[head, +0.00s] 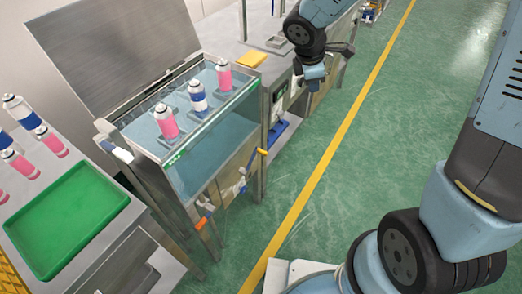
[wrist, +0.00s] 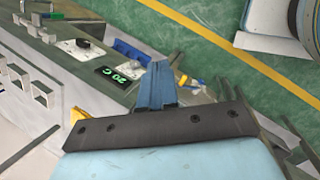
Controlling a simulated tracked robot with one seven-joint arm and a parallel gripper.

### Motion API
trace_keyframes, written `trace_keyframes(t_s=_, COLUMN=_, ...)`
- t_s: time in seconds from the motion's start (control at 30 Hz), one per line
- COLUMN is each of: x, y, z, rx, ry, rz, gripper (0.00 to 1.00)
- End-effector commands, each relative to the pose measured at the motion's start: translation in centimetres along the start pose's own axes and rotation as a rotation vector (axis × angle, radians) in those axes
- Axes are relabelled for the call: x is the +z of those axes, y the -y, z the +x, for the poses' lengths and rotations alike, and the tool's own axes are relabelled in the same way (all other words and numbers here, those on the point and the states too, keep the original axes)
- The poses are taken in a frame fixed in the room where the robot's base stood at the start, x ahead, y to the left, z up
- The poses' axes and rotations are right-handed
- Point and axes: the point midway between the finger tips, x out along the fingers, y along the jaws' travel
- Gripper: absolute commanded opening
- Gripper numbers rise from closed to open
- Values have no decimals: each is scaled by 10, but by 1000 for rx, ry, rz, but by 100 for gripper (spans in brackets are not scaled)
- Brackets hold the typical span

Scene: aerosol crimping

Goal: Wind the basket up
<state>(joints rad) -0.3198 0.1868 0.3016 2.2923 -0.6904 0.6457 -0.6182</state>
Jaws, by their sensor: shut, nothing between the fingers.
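The water tank (head: 232,133) has clear walls and an open steel lid (head: 115,45). My gripper (head: 314,84) is beyond the tank's right end, apart from the cans. In the wrist view its blue fingers (wrist: 157,84) are shut and empty, above the bench edge near a green-lit display (wrist: 122,75).
A green tray (head: 68,218) and several cans are on the left bench. An orange-handled valve (head: 201,222) and a yellow handle (head: 262,152) stick out from the tank's front. A yellow block (head: 250,59) lies behind.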

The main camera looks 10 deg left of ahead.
Motion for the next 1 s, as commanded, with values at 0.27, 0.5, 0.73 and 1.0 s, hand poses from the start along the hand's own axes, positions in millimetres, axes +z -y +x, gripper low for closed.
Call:
trace_keyframes(t_s=0.27, x=-102, y=13, z=65, rx=-24, ry=-69, rz=-454, gripper=0)
trace_keyframes(t_s=0.5, x=-180, y=44, z=110, rx=-32, ry=-152, rz=-790, gripper=0)
trace_keyframes(t_s=0.73, x=-214, y=63, z=128, rx=-31, ry=-197, rz=-938, gripper=0)
trace_keyframes(t_s=1.0, x=-222, y=68, z=146, rx=-31, ry=-205, rz=-960, gripper=0)
